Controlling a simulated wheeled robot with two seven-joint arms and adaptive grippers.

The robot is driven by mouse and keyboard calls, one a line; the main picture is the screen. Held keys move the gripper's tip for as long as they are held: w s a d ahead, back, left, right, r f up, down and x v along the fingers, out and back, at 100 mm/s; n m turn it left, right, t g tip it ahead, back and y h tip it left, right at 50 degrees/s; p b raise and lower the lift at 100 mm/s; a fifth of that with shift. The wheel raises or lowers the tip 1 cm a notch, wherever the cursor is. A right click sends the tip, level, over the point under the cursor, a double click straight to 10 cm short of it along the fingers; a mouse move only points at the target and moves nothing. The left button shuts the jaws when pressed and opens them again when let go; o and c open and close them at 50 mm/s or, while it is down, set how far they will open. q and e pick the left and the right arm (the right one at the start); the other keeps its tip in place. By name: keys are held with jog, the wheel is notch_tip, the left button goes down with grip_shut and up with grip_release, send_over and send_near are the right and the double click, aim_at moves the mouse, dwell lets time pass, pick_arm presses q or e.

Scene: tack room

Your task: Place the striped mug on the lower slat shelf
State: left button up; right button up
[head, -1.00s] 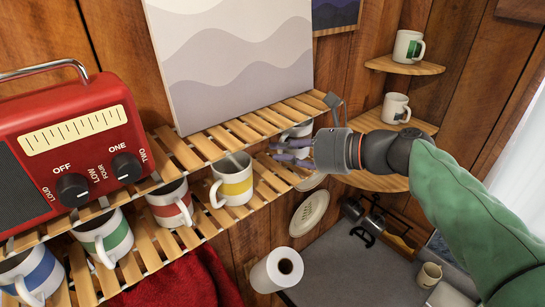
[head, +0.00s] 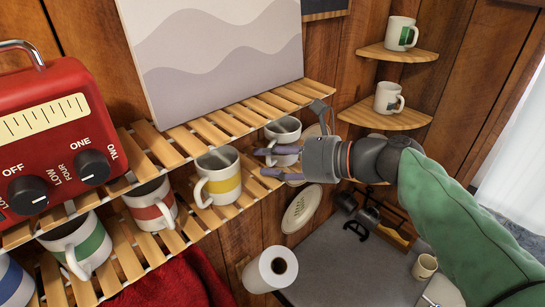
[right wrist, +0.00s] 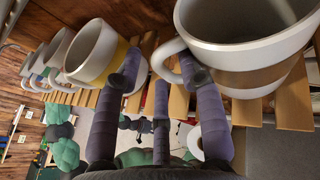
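The striped mug (head: 284,141), white with a brownish band, stands upright near the right end of the lower slat shelf (head: 222,215). In the right wrist view this mug (right wrist: 250,75) is large at upper right, its handle towards the fingers. My right gripper (head: 267,162) is beside and slightly in front of the mug, fingers pointing left. In the wrist view its fingers (right wrist: 160,85) are spread apart, with the handle near the gap and one finger overlapping the mug's edge. Whether that finger touches is unclear. My left gripper is not in view.
A yellow-banded mug (head: 218,177) is close to the left finger. Red (head: 151,204), green (head: 76,243) and blue mugs continue left. The upper slat shelf (head: 215,128) carries a red radio (head: 60,135) and a canvas (head: 215,50). A paper roll (head: 270,270) stands below.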

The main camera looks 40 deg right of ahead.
jog(key=shift+s+a, duration=0.1)
jog(key=shift+s, duration=0.05)
jog(key=shift+r, duration=0.1)
jog(key=shift+r, duration=0.15)
jog(key=shift+s+d, duration=0.1)
jog(key=shift+d, duration=0.1)
jog(key=b+v, duration=0.4)
jog(key=v, duration=0.7)
jog(key=shift+s, duration=0.2)
jog(key=shift+r, duration=0.15)
dwell(0.6)
